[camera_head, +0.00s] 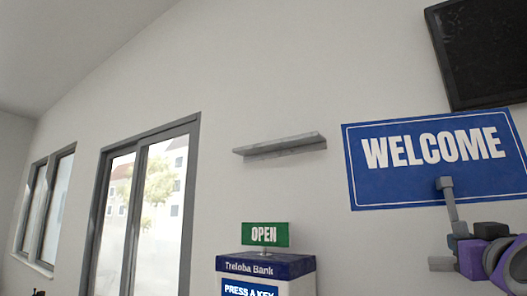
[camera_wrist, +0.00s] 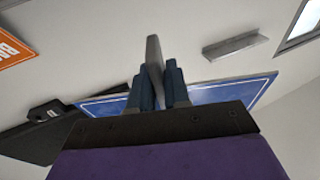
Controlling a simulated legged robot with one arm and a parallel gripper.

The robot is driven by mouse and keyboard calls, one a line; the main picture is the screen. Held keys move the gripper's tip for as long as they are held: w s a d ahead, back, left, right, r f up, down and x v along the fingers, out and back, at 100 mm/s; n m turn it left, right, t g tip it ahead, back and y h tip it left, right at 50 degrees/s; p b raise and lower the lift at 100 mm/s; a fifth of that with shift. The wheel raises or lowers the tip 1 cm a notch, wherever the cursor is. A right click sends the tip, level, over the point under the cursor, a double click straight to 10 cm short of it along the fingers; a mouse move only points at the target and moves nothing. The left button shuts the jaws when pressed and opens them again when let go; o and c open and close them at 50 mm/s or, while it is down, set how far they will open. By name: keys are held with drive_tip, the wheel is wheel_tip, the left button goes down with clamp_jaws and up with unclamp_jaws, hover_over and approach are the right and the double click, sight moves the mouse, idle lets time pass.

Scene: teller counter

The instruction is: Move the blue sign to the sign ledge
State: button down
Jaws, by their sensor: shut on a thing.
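The blue sign (camera_head: 430,175) reads WELCOME and is held up in front of the wall at right in the head view. Its thin grey stand seems to run down into my gripper (camera_head: 457,242). In the wrist view, my gripper (camera_wrist: 157,82) is shut on that grey stand, with the blue panel (camera_wrist: 232,91) showing behind the fingers. The hold itself is partly hidden by the fingers. The sign ledge (camera_head: 282,145) is a bare grey shelf on the wall, left of the sign. It also shows at upper right in the wrist view (camera_wrist: 235,46).
A green OPEN sign (camera_head: 265,234) stands on the Treloba Bank kiosk (camera_head: 268,267), below the ledge. A dark screen (camera_head: 485,55) hangs at upper right, close to the sign's top edge in the picture. Glass doors (camera_head: 145,195) are at left. The wall between sign and ledge is clear.

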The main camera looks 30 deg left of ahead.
drive_tip(key=shift+a+f, duration=0.1)
drive_tip(key=shift+f, duration=0.05)
drive_tip(key=shift+d, duration=0.3)
wheel_tip(320, 180, down, 3)
drive_tip(key=shift+d+r+m+t+h, duration=0.15)
drive_tip(key=shift+m+t+h, duration=0.35)
drive_tip(key=shift+h, duration=0.5)
drive_tip(key=shift+a+f+m+h, duration=0.25)
drive_tip(key=shift+f+m+h, duration=0.35)
drive_tip(key=shift+f, duration=0.55)
